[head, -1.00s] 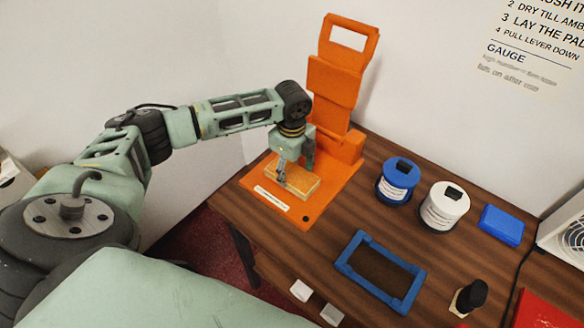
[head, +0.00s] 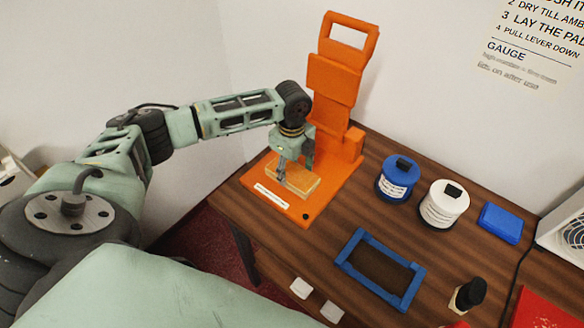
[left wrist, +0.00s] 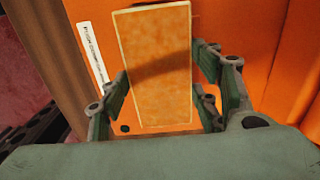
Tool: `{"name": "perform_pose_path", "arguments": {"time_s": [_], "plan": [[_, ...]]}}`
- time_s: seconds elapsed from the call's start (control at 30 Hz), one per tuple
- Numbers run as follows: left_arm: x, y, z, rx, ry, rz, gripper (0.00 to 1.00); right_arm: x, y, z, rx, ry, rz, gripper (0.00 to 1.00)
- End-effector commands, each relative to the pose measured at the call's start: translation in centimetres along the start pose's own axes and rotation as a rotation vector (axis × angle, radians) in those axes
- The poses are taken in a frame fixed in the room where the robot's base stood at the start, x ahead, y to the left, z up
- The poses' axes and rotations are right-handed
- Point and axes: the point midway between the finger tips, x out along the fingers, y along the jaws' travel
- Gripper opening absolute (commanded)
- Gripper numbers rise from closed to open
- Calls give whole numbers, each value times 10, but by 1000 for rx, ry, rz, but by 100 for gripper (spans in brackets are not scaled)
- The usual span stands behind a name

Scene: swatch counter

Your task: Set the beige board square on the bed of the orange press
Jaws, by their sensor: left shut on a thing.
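The beige board (head: 302,181) is a flat block lying over the bed of the orange press (head: 287,205). In the left wrist view the board (left wrist: 155,60) lies lengthwise between the fingers, with orange bed around it. My left gripper (head: 295,172) is shut on the board, one finger on each long side; it also shows in the left wrist view (left wrist: 165,95). Whether the board's underside touches the bed is hard to tell. The press's lever with its open handle (head: 345,35) stands upright behind. My right gripper is not in view.
A blue-lidded jar (head: 397,178), a white jar (head: 443,206) and a blue box (head: 502,223) stand right of the press. A blue frame (head: 352,272) lies in front, with a small dark-capped bottle (head: 467,295) beside it. Bare wood lies between press and frame.

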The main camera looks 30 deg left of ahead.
Motion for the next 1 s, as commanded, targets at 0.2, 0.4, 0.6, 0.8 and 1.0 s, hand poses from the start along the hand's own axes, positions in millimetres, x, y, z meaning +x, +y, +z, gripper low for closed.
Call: {"name": "perform_pose_path", "arguments": {"time_s": [0.2, 0.4, 0.6, 0.8, 1.0], "plan": [[1, 0, 0, 0, 0, -1, 66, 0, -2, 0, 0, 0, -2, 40], [1, 0, 0, 0, 0, 0, 79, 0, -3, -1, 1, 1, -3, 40], [2, 0, 0, 0, 0, 1, 79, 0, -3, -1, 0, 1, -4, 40], [-10, 0, 0, 0, -1, -2, 79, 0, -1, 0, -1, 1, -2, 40], [-48, -2, 0, 0, 1, -5, 79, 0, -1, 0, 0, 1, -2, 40]]}}
